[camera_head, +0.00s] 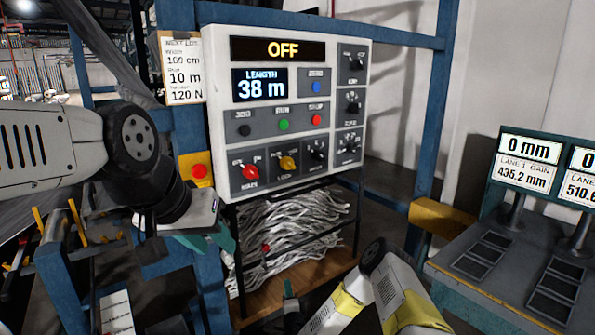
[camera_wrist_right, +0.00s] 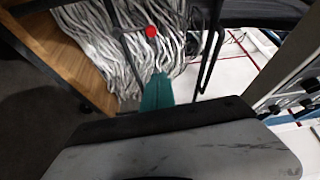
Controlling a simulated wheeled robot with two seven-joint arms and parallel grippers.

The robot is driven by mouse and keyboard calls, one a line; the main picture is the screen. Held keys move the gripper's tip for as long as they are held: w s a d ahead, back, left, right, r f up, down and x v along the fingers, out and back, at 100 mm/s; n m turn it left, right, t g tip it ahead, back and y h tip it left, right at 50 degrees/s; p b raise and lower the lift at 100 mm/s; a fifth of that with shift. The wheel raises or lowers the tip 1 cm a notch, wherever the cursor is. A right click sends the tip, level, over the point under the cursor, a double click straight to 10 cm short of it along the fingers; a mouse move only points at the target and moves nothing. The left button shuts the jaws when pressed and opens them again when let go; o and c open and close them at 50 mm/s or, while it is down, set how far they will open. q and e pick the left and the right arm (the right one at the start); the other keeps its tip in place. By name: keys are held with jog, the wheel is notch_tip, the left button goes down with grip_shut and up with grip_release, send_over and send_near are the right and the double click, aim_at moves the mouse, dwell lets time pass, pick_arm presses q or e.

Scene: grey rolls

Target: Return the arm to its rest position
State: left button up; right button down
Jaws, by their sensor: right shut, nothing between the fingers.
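My left arm comes in from the left, its white and black wrist in front of the blue frame. My left gripper (camera_head: 222,238), with teal fingers, hangs before the frame below the control panel (camera_head: 213,140), partly hidden by its own wrist; its opening does not show clearly. My right arm is low at the bottom centre in the head view, with white and yellow links. Its gripper (camera_head: 289,288) points toward the cable shelf. In the right wrist view the teal fingers (camera_wrist_right: 157,92) are together and empty, in front of the cable bundle (camera_wrist_right: 100,40).
The panel reads OFF and 38 m. A red button (camera_head: 199,171) sits on a yellow box left of it. Grey strands (camera_head: 290,225) fill the shelf below, above a wooden board (camera_head: 300,285). A lane gauge table (camera_head: 470,285) with displays stands right. A yellow block (camera_head: 440,217) juts out there.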

jog(key=w+d+r+n+g+y, duration=0.1)
jog(key=w+r+n+g+y, duration=0.3)
jog(key=r, duration=0.6)
jog(key=w+d+r+n+g+h, duration=0.1)
jog(key=w+r+n, duration=0.2)
jog(key=r+n, duration=0.55)
jog(key=s+d+r+g+h, duration=0.1)
jog(key=s+d+r, duration=0.1)
jog(key=r, duration=0.3)
jog(key=s+d+r+g, duration=0.1)
jog(key=s+d+r, duration=0.1)
jog(key=r, duration=0.4)
jog(key=s+d+r+n+g+h, duration=0.1)
jog(key=s+d+r, duration=0.4)
jog(key=s, duration=0.4)
jog(key=s+d+r+n+g+h, duration=0.15)
jog(key=s+d+r, duration=0.25)
jog(key=s+r, duration=0.4)
jog(key=s+d+g, duration=0.2)
jog(key=s, duration=1.8)
jog(key=shift+s+d+r+n, duration=0.25)
jog(key=shift+s+r+n, duration=0.15)
jog(key=shift+r, duration=0.05)
jog(key=shift+g, duration=0.25)
